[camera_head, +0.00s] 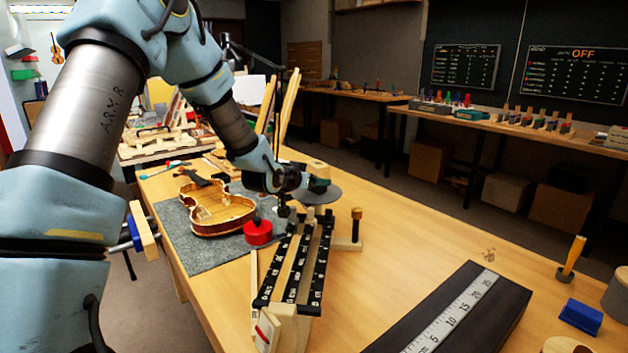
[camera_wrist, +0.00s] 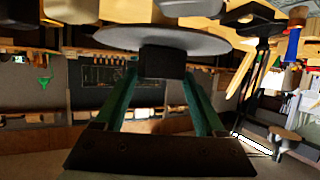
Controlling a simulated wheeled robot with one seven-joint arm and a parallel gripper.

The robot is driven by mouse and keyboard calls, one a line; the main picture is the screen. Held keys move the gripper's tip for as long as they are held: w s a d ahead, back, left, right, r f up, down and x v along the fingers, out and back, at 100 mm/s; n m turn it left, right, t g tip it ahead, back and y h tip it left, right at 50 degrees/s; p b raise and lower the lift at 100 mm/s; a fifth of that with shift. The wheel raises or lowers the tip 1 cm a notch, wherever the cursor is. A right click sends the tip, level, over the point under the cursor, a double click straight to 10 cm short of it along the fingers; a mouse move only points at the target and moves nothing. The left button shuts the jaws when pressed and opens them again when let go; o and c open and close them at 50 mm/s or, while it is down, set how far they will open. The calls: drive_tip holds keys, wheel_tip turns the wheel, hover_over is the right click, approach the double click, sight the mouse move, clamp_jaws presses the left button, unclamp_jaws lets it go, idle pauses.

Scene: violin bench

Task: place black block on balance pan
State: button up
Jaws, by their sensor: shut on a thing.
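My gripper (camera_wrist: 160,82) is shut on the black block (camera_wrist: 162,62), which sits between the teal fingertips in the wrist view. The grey round balance pan (camera_wrist: 165,40) is right beside the block in that view, and the block overlaps its rim. I cannot tell whether they touch. In the head view my gripper (camera_head: 318,184) is at the grey pan (camera_head: 322,196), close over it. The block is not clearly visible there. A pale round piece (camera_head: 317,170) shows just behind the gripper.
A violin body (camera_head: 222,208) lies on a grey mat (camera_head: 205,250), with a red round piece (camera_head: 258,232) beside the balance. A black case with a ruler (camera_head: 455,315), a blue block (camera_head: 582,316) and a yellow-handled tool (camera_head: 572,256) are at right. The bench's right middle is clear.

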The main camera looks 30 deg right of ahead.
drive_tip(key=shift+f, duration=0.15)
drive_tip(key=o, duration=1.3)
